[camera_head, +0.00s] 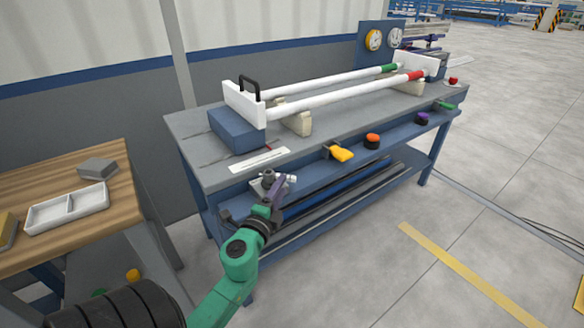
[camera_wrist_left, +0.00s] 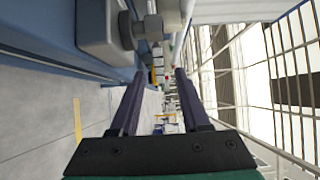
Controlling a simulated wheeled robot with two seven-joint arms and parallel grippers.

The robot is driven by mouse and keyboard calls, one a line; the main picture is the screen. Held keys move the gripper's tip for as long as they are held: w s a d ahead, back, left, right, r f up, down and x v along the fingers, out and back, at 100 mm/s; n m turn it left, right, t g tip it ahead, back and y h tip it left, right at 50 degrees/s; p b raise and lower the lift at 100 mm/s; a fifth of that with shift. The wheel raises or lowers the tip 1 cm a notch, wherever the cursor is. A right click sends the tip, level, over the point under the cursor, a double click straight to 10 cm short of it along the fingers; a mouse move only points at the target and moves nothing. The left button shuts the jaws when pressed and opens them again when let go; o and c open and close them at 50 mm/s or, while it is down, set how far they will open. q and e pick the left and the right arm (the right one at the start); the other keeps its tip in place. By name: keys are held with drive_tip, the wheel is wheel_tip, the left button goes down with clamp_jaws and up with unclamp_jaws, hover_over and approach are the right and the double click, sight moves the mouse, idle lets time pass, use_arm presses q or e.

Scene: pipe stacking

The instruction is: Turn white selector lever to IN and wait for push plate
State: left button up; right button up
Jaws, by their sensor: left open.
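The selector (camera_head: 268,180) is a small pale plate with a grey pivot and a short white lever (camera_head: 291,179) on the bench's front edge. The lever points right; its IN label cannot be read. My left gripper (camera_head: 277,188), on a green arm, is right beside it at the front edge and partly hides it. In the left wrist view its two dark fingers (camera_wrist_left: 158,75) are apart with nothing between them; the grey selector hardware (camera_wrist_left: 135,25) is above them. The white push plate (camera_head: 245,104) with a black handle stands upright at the bench's left end. My right gripper is not in view.
Two white pipes, one green-ended (camera_head: 330,80) and one red-ended (camera_head: 345,95), lie on pale supports on the grey bench. Yellow (camera_head: 341,154), orange (camera_head: 373,139) and purple (camera_head: 422,118) controls line the front edge. A wooden table (camera_head: 100,217) with a white tray is left. Floor right is clear.

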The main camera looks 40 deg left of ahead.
sight(288, 176)
use_arm(q)
drive_tip(key=x, duration=0.8)
drive_tip(key=shift+w+f+p, duration=0.15)
drive_tip(key=shift+w+p, duration=0.1)
drive_tip(key=shift+p, duration=0.05)
drive_tip(key=shift+c, duration=0.3)
clamp_jaws()
idle(0.5)
